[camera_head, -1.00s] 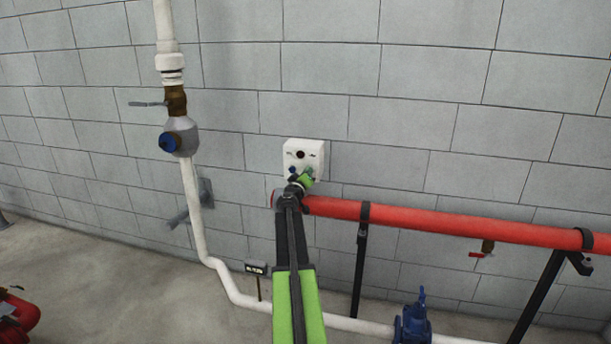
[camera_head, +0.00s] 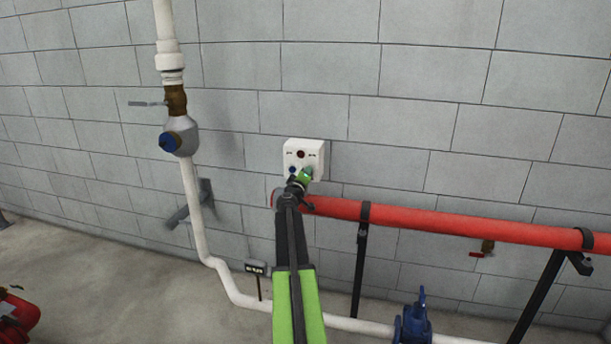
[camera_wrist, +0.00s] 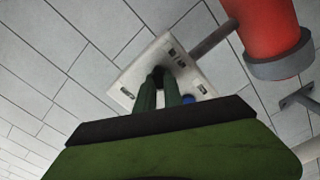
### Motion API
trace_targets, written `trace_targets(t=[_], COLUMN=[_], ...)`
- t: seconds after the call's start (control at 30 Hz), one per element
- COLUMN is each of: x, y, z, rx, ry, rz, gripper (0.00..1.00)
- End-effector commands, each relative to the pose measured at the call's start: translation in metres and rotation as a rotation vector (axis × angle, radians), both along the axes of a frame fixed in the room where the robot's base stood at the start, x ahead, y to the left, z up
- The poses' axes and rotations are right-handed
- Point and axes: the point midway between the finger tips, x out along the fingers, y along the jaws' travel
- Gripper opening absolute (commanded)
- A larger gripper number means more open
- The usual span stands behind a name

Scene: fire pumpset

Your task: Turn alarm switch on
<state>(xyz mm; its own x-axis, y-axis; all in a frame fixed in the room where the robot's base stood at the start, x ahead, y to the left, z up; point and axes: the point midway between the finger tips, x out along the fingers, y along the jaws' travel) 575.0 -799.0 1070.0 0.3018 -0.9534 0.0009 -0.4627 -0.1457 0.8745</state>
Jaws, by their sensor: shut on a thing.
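A white alarm box (camera_head: 317,150) is fixed to the block wall. It has a dark red round part (camera_head: 300,154) on its front and a blue button (camera_head: 292,170) low on its left. The blue button also shows in the wrist view (camera_wrist: 188,99). My gripper (camera_head: 305,175) is at the lower right of the box front. In the wrist view its green fingers (camera_wrist: 160,88) are closed around a dark switch knob (camera_wrist: 158,72) on the box (camera_wrist: 128,78). The fingers hide most of the knob, so its exact angle cannot be told.
A thick red pipe (camera_head: 400,215) runs right from just below the box, close to my arm; it is also near in the wrist view (camera_wrist: 265,30). A white pipe (camera_head: 192,200) with a valve (camera_head: 178,138) stands left. A blue valve (camera_head: 413,322) is at the bottom.

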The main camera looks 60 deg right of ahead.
Motion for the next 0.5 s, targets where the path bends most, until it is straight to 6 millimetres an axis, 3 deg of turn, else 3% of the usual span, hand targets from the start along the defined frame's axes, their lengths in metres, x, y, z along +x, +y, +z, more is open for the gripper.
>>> trace_targets(t=[0.1,0.13,0.27,0.5], x=[-0.0034,-0.0034,-0.0023,-0.0006], y=[-0.0027,-0.0027,-0.0019,-0.0005], z=[0.0005,0.0005,0.0004,0.0001], rx=[0.000,0.000,0.000,0.000], ry=[0.001,0.001,0.000,-0.001], rz=[-0.008,-0.008,-0.006,-0.002], gripper=[0.00,0.16,0.33,0.33])
